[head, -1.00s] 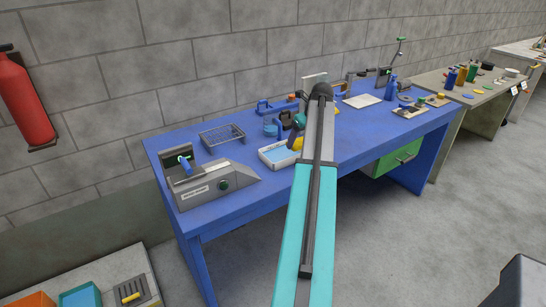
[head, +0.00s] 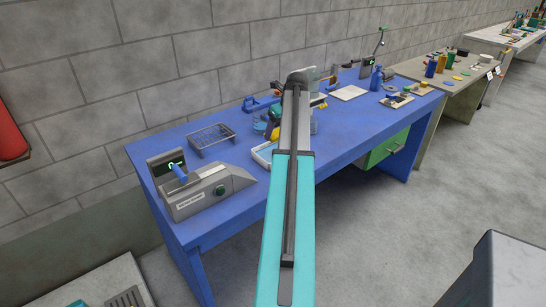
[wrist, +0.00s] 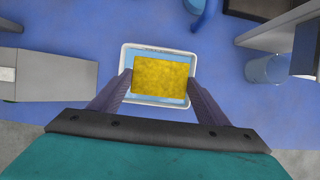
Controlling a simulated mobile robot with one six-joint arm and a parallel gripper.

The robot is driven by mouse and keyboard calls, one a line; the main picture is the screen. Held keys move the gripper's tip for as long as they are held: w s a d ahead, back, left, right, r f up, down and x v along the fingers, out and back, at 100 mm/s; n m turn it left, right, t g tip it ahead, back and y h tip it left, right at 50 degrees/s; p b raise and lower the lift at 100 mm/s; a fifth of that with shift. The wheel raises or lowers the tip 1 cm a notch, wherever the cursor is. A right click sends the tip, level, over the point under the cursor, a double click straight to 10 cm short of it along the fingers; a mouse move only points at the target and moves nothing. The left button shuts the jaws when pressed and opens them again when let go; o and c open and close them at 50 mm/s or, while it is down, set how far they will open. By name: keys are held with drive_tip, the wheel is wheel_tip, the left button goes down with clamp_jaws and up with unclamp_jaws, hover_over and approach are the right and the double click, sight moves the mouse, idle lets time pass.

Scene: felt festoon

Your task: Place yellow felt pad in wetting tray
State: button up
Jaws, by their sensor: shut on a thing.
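The yellow felt pad (wrist: 160,78) is a flat, mottled yellow rectangle in the middle of the wrist view. My gripper (wrist: 160,84) is shut on it, one finger at its left edge and one at its right. The wetting tray (wrist: 127,58), white-rimmed with light blue inside, lies directly behind the pad in that view, its rim showing around it. I cannot tell how high the pad is above the tray's inside. In the head view the tray (head: 256,157) is partly hidden by my arm, and the pad cannot be made out there.
A clear cup (wrist: 264,68) stands right of the tray in the wrist view. A white board (head: 348,93) lies farther right.

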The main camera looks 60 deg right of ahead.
sight(277, 140)
drive_tip(key=shift+w+f, duration=0.1)
wheel_tip(277, 140, down, 4)
drive_tip(key=shift+a+f+p, duration=0.15)
drive_tip(key=shift+f+p, duration=0.1)
drive_tip(key=shift+p, duration=0.4)
drive_tip(key=shift+f, duration=0.8)
drive_tip(key=shift+f+p, duration=0.55)
drive_tip(key=shift+f, duration=1.35)
drive_tip(key=o, duration=1)
drive_tip(key=shift+f, duration=0.1)
drive_tip(key=shift+o, duration=0.2)
